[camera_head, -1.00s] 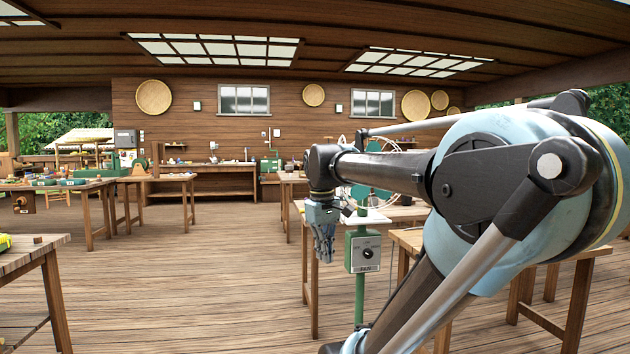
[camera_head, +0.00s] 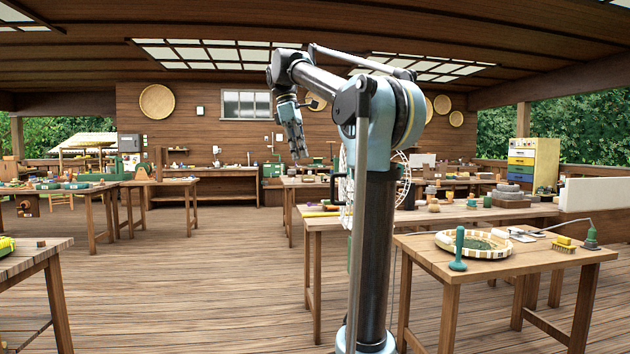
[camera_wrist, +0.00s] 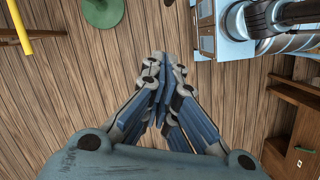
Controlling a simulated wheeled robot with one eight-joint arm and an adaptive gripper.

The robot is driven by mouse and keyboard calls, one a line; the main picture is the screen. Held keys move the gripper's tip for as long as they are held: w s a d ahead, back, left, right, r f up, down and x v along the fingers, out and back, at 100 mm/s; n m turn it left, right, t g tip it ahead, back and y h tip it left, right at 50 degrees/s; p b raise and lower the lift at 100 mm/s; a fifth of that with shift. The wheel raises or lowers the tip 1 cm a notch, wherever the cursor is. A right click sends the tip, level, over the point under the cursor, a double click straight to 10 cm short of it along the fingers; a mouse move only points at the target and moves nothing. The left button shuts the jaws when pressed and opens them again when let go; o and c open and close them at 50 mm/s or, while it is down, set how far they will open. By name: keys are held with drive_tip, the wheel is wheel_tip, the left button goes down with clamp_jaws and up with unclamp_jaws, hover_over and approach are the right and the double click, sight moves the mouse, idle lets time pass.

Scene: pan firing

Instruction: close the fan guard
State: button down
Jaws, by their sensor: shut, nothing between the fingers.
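The fan's white wire guard shows on both sides of my arm in the head view. A narrow, steeply angled part (camera_head: 346,205) is at the left, with a dark upright handle-like piece beside it. A curved wire part (camera_head: 404,180) is at the right. My arm hides the middle of the fan, so I cannot tell how far the guard stands open. My gripper (camera_head: 298,155) is shut and empty, pointing down, raised left of the guard and apart from it in the picture. In the wrist view my gripper (camera_wrist: 166,85) has its fingers together over bare floor.
A green round base (camera_wrist: 103,10) and a yellow bar (camera_wrist: 18,28) are at the wrist view's top left. A worktable (camera_head: 480,212) stands behind the fan. A nearer table (camera_head: 520,265) at right holds a woven tray (camera_head: 447,243). The floor (camera_head: 220,275) at left is clear.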

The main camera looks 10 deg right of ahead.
drive_tip(key=s+d+f, duration=0.2)
drive_tip(key=d+f, duration=0.4)
drive_tip(key=f, duration=0.3)
drive_tip(key=shift+s+f, duration=0.15)
drive_tip(key=shift+f, duration=0.1)
drive_tip(key=shift+s, duration=0.1)
idle(0.3)
